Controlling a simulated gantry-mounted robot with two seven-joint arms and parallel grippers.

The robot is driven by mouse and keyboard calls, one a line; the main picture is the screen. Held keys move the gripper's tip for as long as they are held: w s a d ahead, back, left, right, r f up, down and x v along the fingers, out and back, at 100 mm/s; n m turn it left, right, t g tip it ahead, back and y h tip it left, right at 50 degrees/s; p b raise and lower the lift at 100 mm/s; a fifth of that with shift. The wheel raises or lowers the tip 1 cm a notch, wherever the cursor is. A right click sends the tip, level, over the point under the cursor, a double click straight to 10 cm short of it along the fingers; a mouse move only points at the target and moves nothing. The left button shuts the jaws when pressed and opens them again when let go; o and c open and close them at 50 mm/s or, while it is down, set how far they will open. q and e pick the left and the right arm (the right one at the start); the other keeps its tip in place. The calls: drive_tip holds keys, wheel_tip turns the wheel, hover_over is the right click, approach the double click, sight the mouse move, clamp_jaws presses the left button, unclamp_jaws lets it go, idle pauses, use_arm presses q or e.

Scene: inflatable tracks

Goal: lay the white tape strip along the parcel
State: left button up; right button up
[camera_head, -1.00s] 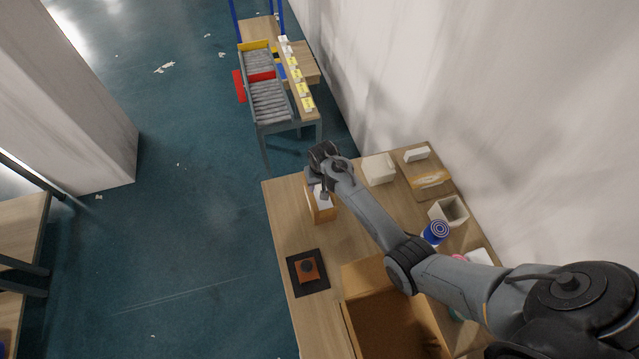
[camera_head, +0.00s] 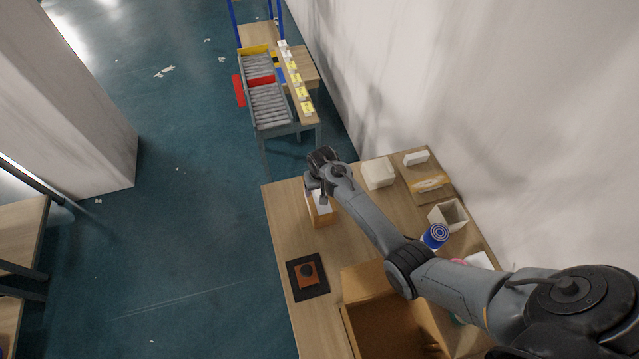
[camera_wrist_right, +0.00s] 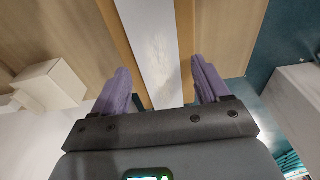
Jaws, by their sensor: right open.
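The parcel (camera_head: 325,219) is a small orange-brown box near the far left edge of the wooden table. The white tape strip (camera_wrist_right: 151,45) runs lengthwise over the middle of the parcel in the right wrist view, with brown parcel showing along both sides (camera_wrist_right: 186,45). Its near end is hidden by my gripper body. My right gripper (camera_wrist_right: 163,84) is open, its purple fingers on either side of the strip and parcel. In the head view the right gripper (camera_head: 317,194) is over the parcel and hides part of it. My left gripper is not in view.
An open cardboard box (camera_head: 392,325) stands nearer on the table (camera_head: 300,234). A black square with a brown block (camera_head: 308,273) lies at the left edge. A white block (camera_head: 378,172), a white open container (camera_head: 448,214) and a blue can (camera_head: 435,235) stand to the right.

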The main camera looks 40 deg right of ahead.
wheel_tip(320, 180, up, 12)
drive_tip(key=s, duration=0.1)
drive_tip(key=shift+s+a, duration=0.15)
drive_tip(key=shift+a, duration=0.05)
drive_tip(key=shift+s+r, duration=0.1)
idle(0.6)
